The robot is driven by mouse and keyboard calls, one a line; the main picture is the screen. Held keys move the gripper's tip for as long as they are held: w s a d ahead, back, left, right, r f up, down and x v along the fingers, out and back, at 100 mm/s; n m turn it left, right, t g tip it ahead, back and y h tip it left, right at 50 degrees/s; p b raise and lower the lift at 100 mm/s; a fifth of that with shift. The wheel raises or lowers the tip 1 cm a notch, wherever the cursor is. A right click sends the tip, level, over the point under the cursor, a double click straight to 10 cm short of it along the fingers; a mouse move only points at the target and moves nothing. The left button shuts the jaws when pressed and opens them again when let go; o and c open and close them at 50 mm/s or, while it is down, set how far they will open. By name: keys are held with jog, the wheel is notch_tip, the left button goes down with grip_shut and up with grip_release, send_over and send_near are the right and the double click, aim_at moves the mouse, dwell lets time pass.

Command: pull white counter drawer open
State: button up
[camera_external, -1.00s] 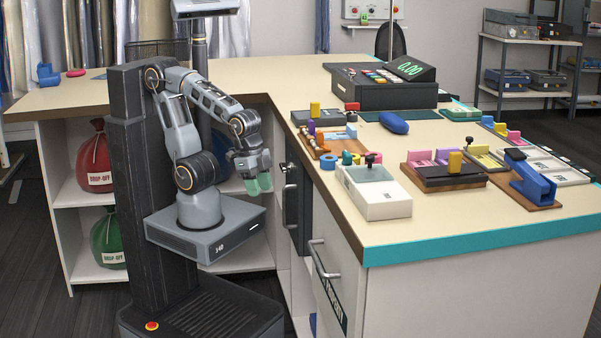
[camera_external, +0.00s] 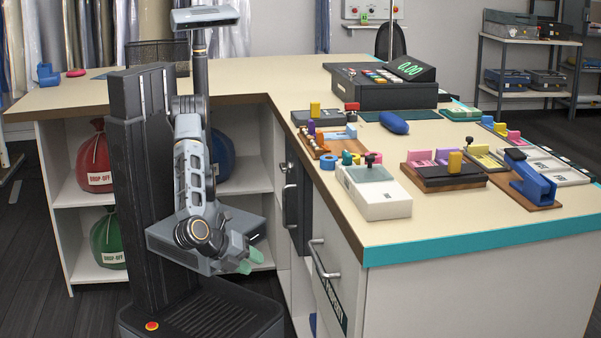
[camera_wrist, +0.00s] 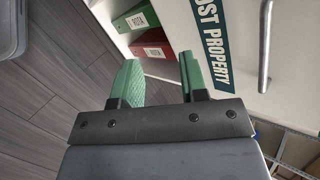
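The white counter drawer (camera_external: 330,285) is in the near end of the counter, with a dark "LOST PROPERTY" label and a silver bar handle (camera_external: 323,260). It looks flush with the counter. In the wrist view its white front (camera_wrist: 241,20) is at the upper right, with the handle (camera_wrist: 265,45) along the right side. My gripper (camera_external: 250,260) is low, left of the drawer handle and apart from it. In the wrist view my gripper (camera_wrist: 160,75) has its green fingers spread, with nothing between them; the handle lies to the right of both fingers.
A dark cabinet front with its own handle (camera_external: 289,200) is left of the drawer. Green (camera_wrist: 135,18) and red (camera_wrist: 152,50) binders sit in an open shelf beyond my fingers. A white box (camera_external: 385,205) stands on the counter above. Floor (camera_wrist: 40,100) to the left is clear.

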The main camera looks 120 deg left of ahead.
jog(key=w+d+r+t+y, duration=0.1)
jog(key=w+d+r+t, duration=0.2)
jog(key=w+d+t, duration=0.1)
jog(key=n+t+y, duration=0.1)
jog(key=n+t, duration=0.1)
send_near(315, 253)
jog(key=shift+g, duration=0.3)
jog(key=b+x, duration=0.1)
jog(key=x, duration=0.9)
jog(key=shift+w+f, duration=0.1)
jog(key=shift+f, duration=0.05)
grip_shut()
